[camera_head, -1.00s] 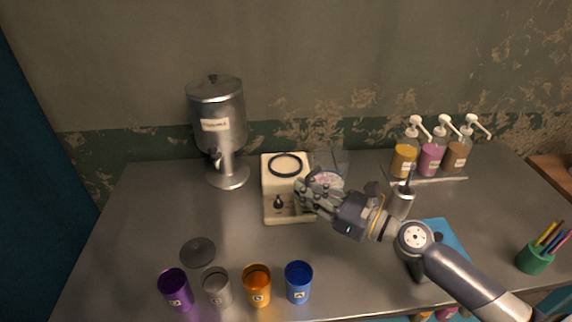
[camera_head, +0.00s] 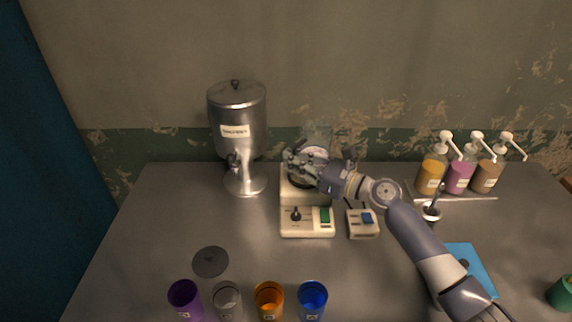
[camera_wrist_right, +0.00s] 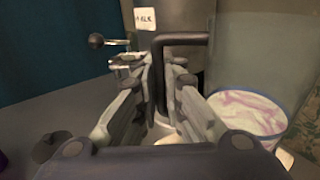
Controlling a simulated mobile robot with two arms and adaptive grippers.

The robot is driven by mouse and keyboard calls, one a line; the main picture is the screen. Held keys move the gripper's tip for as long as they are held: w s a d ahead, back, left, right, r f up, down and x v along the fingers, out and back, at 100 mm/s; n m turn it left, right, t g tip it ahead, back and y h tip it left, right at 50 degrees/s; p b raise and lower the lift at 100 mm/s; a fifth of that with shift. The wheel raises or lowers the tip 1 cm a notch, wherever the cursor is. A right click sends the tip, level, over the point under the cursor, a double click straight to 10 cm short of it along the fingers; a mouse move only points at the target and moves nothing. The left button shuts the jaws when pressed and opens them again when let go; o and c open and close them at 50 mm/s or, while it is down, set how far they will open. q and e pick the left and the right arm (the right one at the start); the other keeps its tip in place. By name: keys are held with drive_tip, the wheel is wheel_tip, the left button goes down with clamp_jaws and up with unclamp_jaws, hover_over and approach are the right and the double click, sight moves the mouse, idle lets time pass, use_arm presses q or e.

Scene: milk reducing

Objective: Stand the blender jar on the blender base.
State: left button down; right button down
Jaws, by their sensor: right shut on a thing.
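The blender jar (camera_head: 316,135) is a clear vessel with pinkish-white contents and a dark handle. My right gripper (camera_head: 298,160) is shut on the handle, which shows between the fingers in the right wrist view (camera_wrist_right: 182,40). The jar's contents (camera_wrist_right: 250,112) show to the right of the fingers there. The cream blender base (camera_head: 306,228) has a dark knob and a green switch. The jar is over or just behind the back part of the base. My gripper hides its lower part and most of the base's ring, so I cannot tell whether they touch. My left gripper is not in view.
A metal dispenser (camera_head: 238,125) stands left of the base. A small box with a blue button (camera_head: 362,224) sits right of the base. Pump bottles (camera_head: 460,176) stand at the back right. Several cups (camera_head: 269,299) line the front, and a dark lid (camera_head: 210,261) lies behind them.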

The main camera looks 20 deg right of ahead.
drive_tip(key=shift+w+a+f, duration=0.25)
drive_tip(key=shift+w+f, duration=0.1)
drive_tip(key=shift+f, duration=0.25)
drive_tip(key=shift+w+a+f, duration=0.25)
drive_tip(key=shift+w+f, duration=0.15)
drive_tip(key=shift+f, duration=0.25)
drive_tip(key=shift+w+a+f, duration=0.25)
drive_tip(key=shift+w+f, duration=0.1)
drive_tip(key=shift+f, duration=0.25)
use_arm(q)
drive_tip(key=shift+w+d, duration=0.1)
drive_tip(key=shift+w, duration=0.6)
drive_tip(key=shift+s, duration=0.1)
use_arm(e)
drive_tip(key=c, duration=2.1)
unclamp_jaws()
drive_tip(key=shift+f, duration=0.2)
drive_tip(key=shift+c, duration=0.2)
drive_tip(key=o, duration=0.4)
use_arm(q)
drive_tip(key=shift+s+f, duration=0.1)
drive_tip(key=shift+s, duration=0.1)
use_arm(e)
drive_tip(key=shift+o, duration=0.2)
drive_tip(key=shift+s+r, duration=0.1)
drive_tip(key=shift+r, duration=0.1)
